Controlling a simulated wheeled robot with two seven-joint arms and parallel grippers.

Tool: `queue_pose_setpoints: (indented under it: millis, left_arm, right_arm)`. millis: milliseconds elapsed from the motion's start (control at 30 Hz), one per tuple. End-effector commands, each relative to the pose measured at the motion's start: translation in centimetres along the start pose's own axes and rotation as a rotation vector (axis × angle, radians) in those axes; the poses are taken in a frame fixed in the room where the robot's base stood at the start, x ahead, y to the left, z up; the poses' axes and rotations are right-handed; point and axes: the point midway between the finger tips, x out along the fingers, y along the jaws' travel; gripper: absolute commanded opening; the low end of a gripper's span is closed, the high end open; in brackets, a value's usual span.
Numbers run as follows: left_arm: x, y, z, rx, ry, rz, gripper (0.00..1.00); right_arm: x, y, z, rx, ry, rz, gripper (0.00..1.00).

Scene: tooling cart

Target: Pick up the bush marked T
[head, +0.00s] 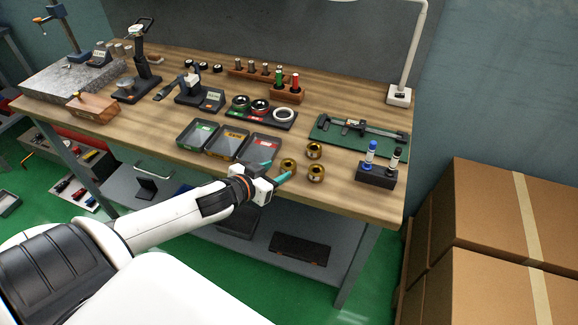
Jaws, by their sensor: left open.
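Three brass-coloured bushes sit near the front edge of the wooden bench: one at the left (289,166), one at the back (314,150) and one at the front right (316,173). Their markings are too small to read, so I cannot tell which is marked T. My left gripper (279,168) is open, its teal fingers pointing toward the left bush. That bush is just beyond the fingertips; I cannot tell whether they touch it. My right gripper is not in view.
Three small trays (228,141) lie left of the bushes. A marker holder (376,174) stands to their right, and a caliper lies on a green mat (335,139) behind. Cardboard boxes (505,215) stand right of the bench (345,196).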

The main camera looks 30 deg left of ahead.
Motion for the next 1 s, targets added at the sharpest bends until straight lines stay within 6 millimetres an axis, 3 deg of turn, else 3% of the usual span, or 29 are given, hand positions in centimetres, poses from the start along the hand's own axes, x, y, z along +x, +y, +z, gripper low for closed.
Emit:
queue_pose_setpoints:
  millis: [400,700,733,1000]
  left_arm:
    - [4.7,0.1,0.1,-0.001,-0.001,0.000,0.48]
    - [5.2,0.0,0.0,0.000,0.001,-0.001,0.48]
    - [5.2,0.0,0.0,0.000,0.001,-0.001,0.46]
    - [5.2,0.1,0.1,0.001,-0.002,-0.001,0.04]
  right_arm:
    - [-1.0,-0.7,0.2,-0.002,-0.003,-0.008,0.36]
    - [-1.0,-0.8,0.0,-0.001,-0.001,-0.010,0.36]
    - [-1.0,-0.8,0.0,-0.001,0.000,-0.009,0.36]
    - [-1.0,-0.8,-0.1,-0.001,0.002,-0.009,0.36]
